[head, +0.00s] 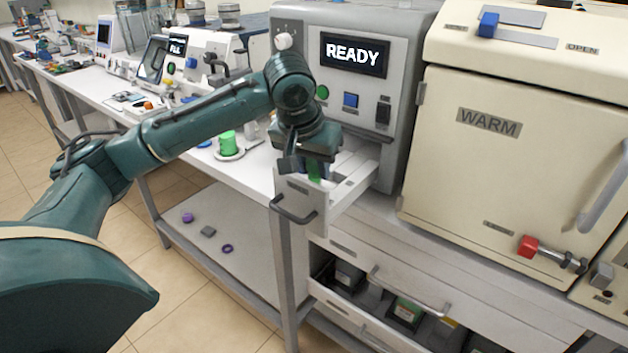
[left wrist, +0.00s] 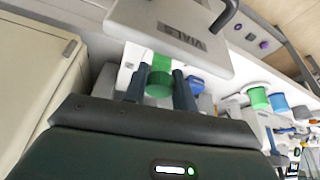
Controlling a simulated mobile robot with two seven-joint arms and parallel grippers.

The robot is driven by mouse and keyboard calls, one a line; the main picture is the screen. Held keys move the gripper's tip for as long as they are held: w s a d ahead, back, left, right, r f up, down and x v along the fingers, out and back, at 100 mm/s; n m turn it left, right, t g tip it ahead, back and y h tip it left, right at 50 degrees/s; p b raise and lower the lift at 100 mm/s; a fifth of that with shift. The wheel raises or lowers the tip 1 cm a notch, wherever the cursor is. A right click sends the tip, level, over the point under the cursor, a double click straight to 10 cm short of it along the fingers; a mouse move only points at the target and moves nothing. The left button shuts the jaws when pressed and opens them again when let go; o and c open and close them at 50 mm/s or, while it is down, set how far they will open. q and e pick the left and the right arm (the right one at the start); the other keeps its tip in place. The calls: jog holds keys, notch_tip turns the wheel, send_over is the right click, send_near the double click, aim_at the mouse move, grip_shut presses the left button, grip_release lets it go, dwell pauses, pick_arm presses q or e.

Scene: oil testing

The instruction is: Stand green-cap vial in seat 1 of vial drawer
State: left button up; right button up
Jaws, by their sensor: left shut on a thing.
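The green-cap vial (head: 316,172) is between the fingers of my left gripper (head: 307,166), which is shut on it. The vial drawer (head: 300,203) is pulled out of the machine marked READY, and the gripper is over it, just behind its front panel. In the left wrist view, the green cap (left wrist: 159,84) shows between the two dark fingers, close to the drawer front marked VIALS (left wrist: 180,28). The lower vial and the seats are hidden, so I cannot tell whether the vial touches a seat. My right gripper is not in view.
The READY machine (head: 352,95) stands right behind the drawer. A cream WARM oven (head: 500,150) is to its right. A green cup (head: 228,143) stands on the bench left of the drawer. Below, an open lower drawer (head: 345,295) holds dark containers.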

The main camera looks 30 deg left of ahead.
aim_at(311, 172)
pick_arm(q)
notch_tip(311, 172, down, 3)
jog(key=shift+r, duration=0.15)
jog(key=shift+f, duration=0.2)
jog(key=o, duration=1)
jog(key=shift+c, duration=0.2)
jog(key=shift+r, duration=0.25)
jog(key=p+v, duration=0.1)
jog(key=v, duration=1)
jog(key=shift+s+r, duration=0.15)
jog(key=shift+r, duration=0.2)
